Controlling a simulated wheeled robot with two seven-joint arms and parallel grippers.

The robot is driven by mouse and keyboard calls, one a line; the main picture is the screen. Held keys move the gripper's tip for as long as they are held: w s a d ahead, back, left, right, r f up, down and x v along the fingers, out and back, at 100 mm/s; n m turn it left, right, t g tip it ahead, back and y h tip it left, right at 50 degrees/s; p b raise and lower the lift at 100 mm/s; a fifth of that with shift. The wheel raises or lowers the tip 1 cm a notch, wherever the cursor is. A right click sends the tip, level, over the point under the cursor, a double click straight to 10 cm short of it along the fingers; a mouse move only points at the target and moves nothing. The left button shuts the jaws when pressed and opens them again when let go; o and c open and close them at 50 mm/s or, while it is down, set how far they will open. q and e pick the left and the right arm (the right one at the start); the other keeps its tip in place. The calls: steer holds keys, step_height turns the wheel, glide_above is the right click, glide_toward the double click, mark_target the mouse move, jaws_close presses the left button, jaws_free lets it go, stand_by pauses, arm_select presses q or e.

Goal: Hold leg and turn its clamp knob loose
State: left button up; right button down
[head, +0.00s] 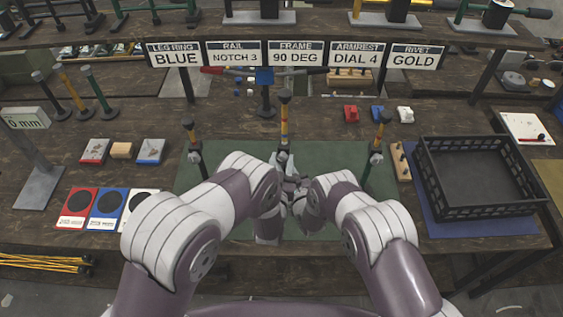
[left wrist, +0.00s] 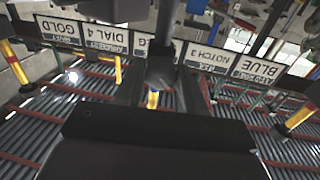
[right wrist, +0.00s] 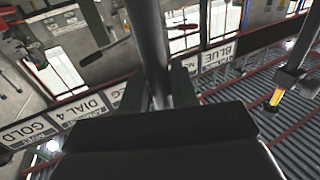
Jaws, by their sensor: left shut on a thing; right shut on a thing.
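The middle leg (head: 285,128) stands upright on the green mat, with a dark cap and a yellow and red band. My left gripper (head: 287,182) is closed at its clamp, below the band. In the left wrist view the dark clamp knob (left wrist: 160,72) shows between the fingers, with a yellow part of the leg (left wrist: 153,99) behind. My right gripper (head: 301,196) is closed close beside it. In the right wrist view the dark tube of the leg (right wrist: 149,50) runs between its fingers. My wrists hide the lower leg in the head view.
Similar legs stand at the left (head: 193,150) and right (head: 376,150) of the green mat (head: 225,153). A black crate (head: 480,205) stands at the right. Red, white and blue cards (head: 108,203) lie at the left. A sign row (head: 295,54) crosses behind.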

arm_select(q)
steer(key=shift+n, duration=2.1)
steer(key=o, duration=1)
steer(key=shift+o, duration=0.2)
steer(key=s+a, duration=0.1)
steer(key=s, duration=1.1)
steer(key=shift+a, duration=0.35)
